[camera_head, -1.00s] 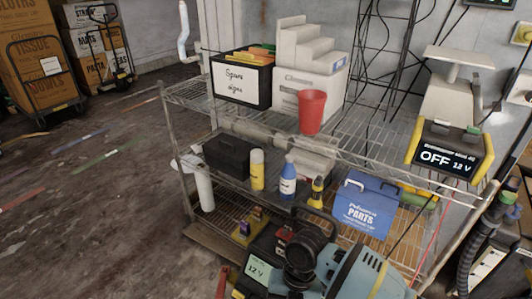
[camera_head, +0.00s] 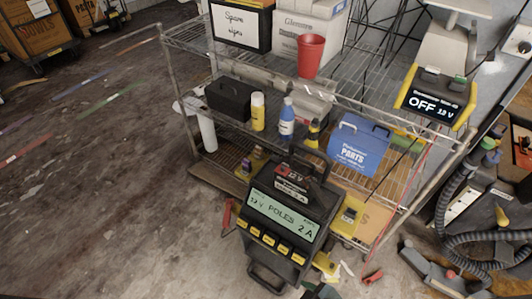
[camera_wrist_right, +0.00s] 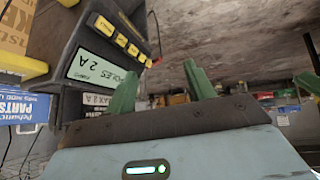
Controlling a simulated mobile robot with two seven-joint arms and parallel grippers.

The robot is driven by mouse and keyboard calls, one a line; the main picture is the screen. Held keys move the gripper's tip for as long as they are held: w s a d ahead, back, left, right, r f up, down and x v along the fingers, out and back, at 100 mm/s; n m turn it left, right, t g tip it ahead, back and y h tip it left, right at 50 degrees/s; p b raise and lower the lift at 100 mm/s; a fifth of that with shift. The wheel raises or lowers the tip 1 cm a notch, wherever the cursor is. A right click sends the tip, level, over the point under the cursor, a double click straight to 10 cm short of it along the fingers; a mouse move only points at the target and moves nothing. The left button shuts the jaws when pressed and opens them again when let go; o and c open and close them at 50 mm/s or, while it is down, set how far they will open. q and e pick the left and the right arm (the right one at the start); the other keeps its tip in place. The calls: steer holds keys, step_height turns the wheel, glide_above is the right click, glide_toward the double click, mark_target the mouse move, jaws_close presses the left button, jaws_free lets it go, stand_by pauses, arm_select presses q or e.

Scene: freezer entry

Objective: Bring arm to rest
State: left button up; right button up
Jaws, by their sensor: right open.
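My right gripper (camera_wrist_right: 215,80) shows in the right wrist view with its green fingers spread and nothing held between them. A black charger with a lit screen reading POLES and 2 A (camera_head: 283,216) stands in front of the shelf in the head view. It also shows in the right wrist view (camera_wrist_right: 95,68), close beyond the fingers on the left, with no contact that I can make out. In the head view most of my right arm is out of the picture. My left gripper is in neither view.
A wire shelf (camera_head: 166,62) holds a red cup (camera_head: 310,56), a blue parts box (camera_head: 359,144), bottles and a black case. A yellow-edged OFF display unit (camera_head: 436,100) sits at its right end. A hose (camera_head: 445,205) lies right. Open floor (camera_head: 90,190) is left.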

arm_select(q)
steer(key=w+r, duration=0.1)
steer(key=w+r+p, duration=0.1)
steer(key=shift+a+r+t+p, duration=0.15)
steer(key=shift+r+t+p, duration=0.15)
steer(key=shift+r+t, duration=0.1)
arm_select(e)
steer(key=s+d+r+m+t+h, duration=0.2)
steer(key=s+d+r+m+h, duration=0.1)
steer(key=s+d+m, duration=0.4)
steer(key=s+d, duration=0.2)
steer(key=d, duration=0.2)
steer(key=shift+s+d+m+t+h, duration=0.25)
steer(key=shift+s+m+t+h, duration=0.05)
steer(key=shift+s+t, duration=0.1)
